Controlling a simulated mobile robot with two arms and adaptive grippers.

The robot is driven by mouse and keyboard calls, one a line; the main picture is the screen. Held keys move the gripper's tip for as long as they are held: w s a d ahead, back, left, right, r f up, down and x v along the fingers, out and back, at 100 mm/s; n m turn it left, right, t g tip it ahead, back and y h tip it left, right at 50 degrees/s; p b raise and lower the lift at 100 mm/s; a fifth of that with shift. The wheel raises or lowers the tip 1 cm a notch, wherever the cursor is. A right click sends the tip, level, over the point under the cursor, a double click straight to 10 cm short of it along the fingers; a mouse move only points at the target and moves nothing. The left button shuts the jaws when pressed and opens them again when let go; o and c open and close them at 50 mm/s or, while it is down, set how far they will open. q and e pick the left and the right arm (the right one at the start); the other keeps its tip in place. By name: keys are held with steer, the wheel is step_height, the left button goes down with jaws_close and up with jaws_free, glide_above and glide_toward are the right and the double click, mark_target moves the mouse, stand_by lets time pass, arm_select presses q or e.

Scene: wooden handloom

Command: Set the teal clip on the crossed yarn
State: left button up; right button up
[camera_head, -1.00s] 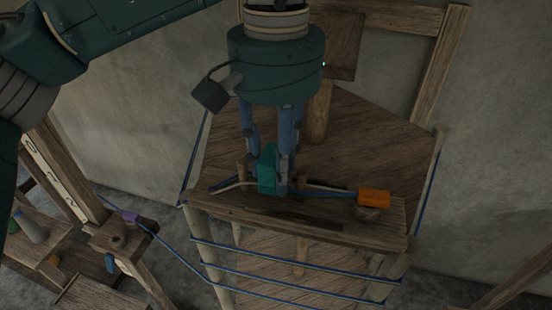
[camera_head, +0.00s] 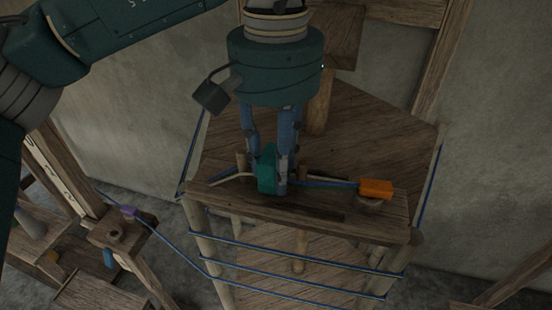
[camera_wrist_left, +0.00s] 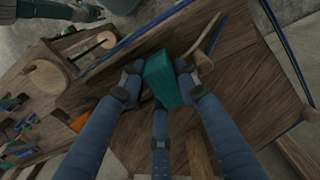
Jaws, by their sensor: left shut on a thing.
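The teal clip (camera_head: 268,170) is between the fingers of my left gripper (camera_head: 274,180), at the front rail of the wooden frame. My left gripper points down and is shut on it. In the left wrist view the clip (camera_wrist_left: 162,80) sits between the fingertips. Blue yarn (camera_head: 325,184) runs from beside the clip to the right, and a pale strand (camera_head: 232,180) runs off to its left. The yarn crossing is hidden by the clip and fingers, so I cannot tell whether the clip touches it.
An orange clip (camera_head: 376,188) sits on a peg at the rail's right end. Blue yarn (camera_head: 300,257) is strung around the frame's front posts. The wooden top (camera_head: 370,135) behind is mostly bare.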

arm_select(q)
steer(key=shift+f, duration=0.1)
stand_by(0.5)
steer(key=o, duration=1.1)
steer(key=shift+d, duration=0.1)
steer(key=o, duration=0.5)
steer(key=shift+c, duration=0.2)
